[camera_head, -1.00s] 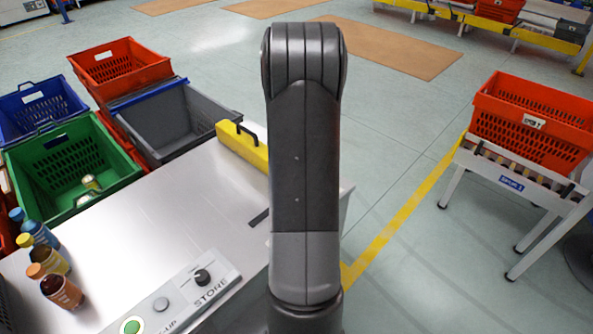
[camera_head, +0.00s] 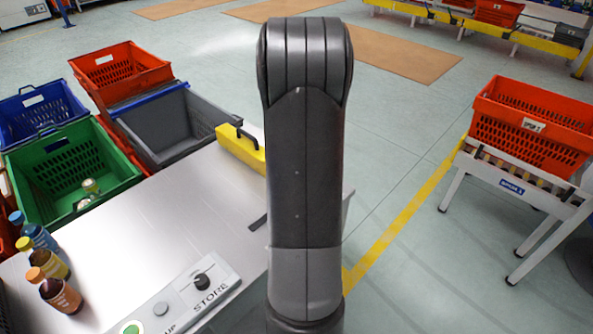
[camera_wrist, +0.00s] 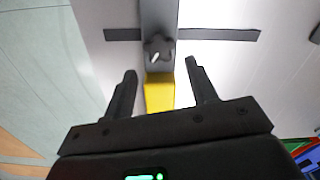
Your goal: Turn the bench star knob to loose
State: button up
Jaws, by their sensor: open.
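A dark star knob (camera_wrist: 158,48) with a pale mark on it shows in the wrist view, on a grey strip of the metal bench (camera_wrist: 225,65). My gripper (camera_wrist: 160,69) is open, with one finger on each side of a yellow block (camera_wrist: 160,92) as seen in this view. The knob appears just beyond the fingertips, roughly centred between them, and the fingers look apart from it. In the head view my arm covers that part of the bench (camera_head: 165,220), and neither the star knob nor my gripper shows.
Dark strips (camera_wrist: 218,35) lie on both sides of the knob. Totes, including a green one (camera_head: 75,165), stand beyond.

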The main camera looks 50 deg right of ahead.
jog(key=shift+r, duration=2.2)
jog(key=a+r+t, duration=0.1)
jog(key=a+r, duration=0.3)
jog(key=a, duration=0.3)
jog(key=a+r+m+h, duration=0.1)
jog(key=a+r, duration=0.3)
jog(key=a, duration=0.3)
jog(key=a+r+t, duration=0.1)
jog(key=a+r, duration=0.3)
jog(key=a, duration=0.3)
jog(key=s+a+r+m+t+y, duration=0.1)
jog(key=s+a+r+m+t, duration=0.1)
jog(key=s+a, duration=1.2)
jog(key=a+t, duration=0.1)
jog(key=a, duration=0.2)
jog(key=shift+t, duration=0.3)
